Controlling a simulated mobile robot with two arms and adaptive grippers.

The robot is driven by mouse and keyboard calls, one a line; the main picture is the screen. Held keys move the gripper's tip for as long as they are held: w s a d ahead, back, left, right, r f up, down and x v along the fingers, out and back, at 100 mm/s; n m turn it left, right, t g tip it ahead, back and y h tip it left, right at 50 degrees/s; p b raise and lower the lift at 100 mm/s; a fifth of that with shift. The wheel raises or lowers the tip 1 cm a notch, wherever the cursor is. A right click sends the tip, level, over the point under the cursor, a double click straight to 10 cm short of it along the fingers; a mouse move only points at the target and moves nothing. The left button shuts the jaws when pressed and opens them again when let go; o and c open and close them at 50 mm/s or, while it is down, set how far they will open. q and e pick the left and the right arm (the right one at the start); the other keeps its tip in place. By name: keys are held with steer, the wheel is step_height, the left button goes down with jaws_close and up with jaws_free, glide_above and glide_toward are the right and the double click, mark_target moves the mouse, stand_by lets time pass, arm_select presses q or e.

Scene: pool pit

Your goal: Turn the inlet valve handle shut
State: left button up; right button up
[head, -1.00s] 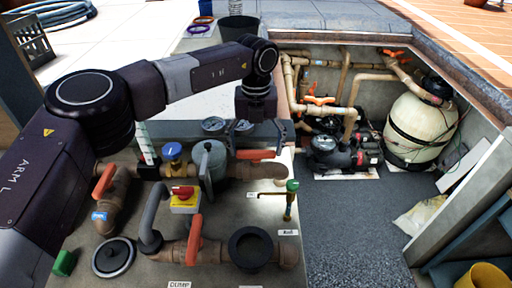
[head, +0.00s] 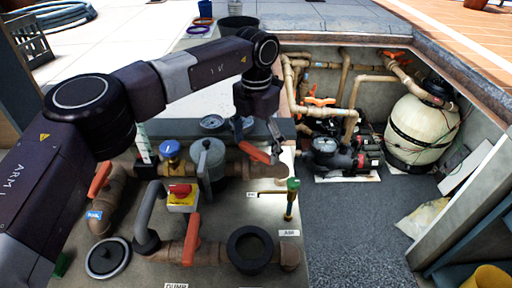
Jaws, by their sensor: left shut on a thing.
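An orange valve handle (head: 254,152) sits on the upper brown pipe, right of the grey round housing (head: 208,162). It slants down to the right. I take it as the inlet valve handle, though its label cannot be read. My left gripper (head: 268,148) reaches down from above and is shut on the right end of this handle. The gripper partly hides the handle's end. My right gripper is not in view.
Other orange handles stand on the left pipe (head: 100,180) and the lower pipe (head: 191,240). A red-and-yellow switch (head: 182,197) and a green-topped tap (head: 292,185) are close by. The pit with pump (head: 340,155) and tank (head: 420,130) lies to the right.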

mark_target(256, 149)
arm_select(q)
steer(key=m, duration=0.5)
steer(key=shift+m, duration=0.3)
steer(key=shift+r+m, duration=0.1)
steer(key=shift+m, duration=2.1)
steer(key=o, duration=1.2)
steer(key=shift+c, duration=0.2)
step_height(256, 149, up, 12)
